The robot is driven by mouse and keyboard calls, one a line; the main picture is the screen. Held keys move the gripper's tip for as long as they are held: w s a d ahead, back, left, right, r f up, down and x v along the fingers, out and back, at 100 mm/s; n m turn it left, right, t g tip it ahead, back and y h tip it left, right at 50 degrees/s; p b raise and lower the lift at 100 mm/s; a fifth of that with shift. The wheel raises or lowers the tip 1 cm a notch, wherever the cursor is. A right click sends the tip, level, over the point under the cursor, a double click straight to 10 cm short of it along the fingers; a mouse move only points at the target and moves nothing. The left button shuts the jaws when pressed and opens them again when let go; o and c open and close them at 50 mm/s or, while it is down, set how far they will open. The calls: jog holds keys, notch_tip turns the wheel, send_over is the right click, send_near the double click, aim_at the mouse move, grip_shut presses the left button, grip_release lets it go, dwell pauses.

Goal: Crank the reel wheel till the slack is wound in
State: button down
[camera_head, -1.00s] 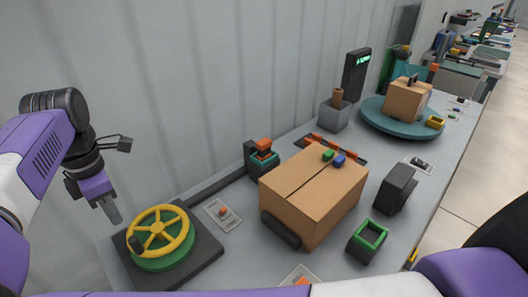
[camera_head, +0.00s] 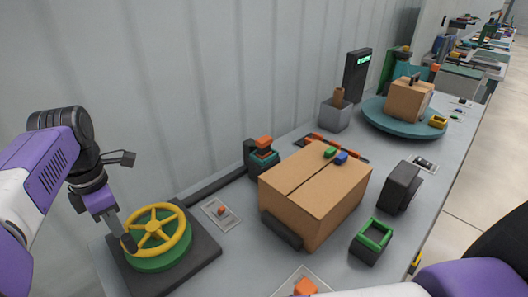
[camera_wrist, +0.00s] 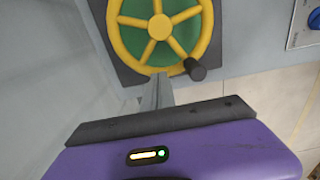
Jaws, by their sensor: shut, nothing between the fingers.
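The reel wheel (camera_head: 155,233) is a yellow spoked wheel above a green drum on a dark square base, at the lower left of the head view. It also fills the top of the wrist view (camera_wrist: 159,27). Its black crank knob (camera_head: 129,242) stands on the rim at the near left side; the wrist view shows the knob (camera_wrist: 196,70) right of the fingers. My gripper (camera_head: 116,228) is shut and empty, its fingers pointing down beside the rim, close to the knob. In the wrist view the fingers (camera_wrist: 158,92) overlap the rim's edge; contact is not clear. No line or slack is visible.
A cardboard box (camera_head: 315,193) stands mid-table, with a dark roller-like part along its near side. A black and orange device (camera_head: 261,158) stands behind it, a green-topped block (camera_head: 371,242) to its right. A card (camera_head: 221,214) lies right of the wheel. The corrugated wall closes off the back.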

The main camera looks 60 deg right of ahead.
aim_at(123, 237)
jog(key=shift+f, duration=0.25)
jog(key=shift+s+a, duration=0.25)
jog(key=shift+s, duration=0.65)
jog(key=shift+s+a, duration=0.25)
jog(key=shift+s, duration=0.6)
jog(key=shift+s, duration=0.1)
jog(key=shift+s+d, duration=0.2)
jog(key=shift+s, duration=0.65)
jog(key=shift+s+d, duration=0.2)
jog(key=shift+s, duration=0.6)
jog(key=shift+s+d+b, duration=0.5)
jog(key=shift+s+d, duration=0.8)
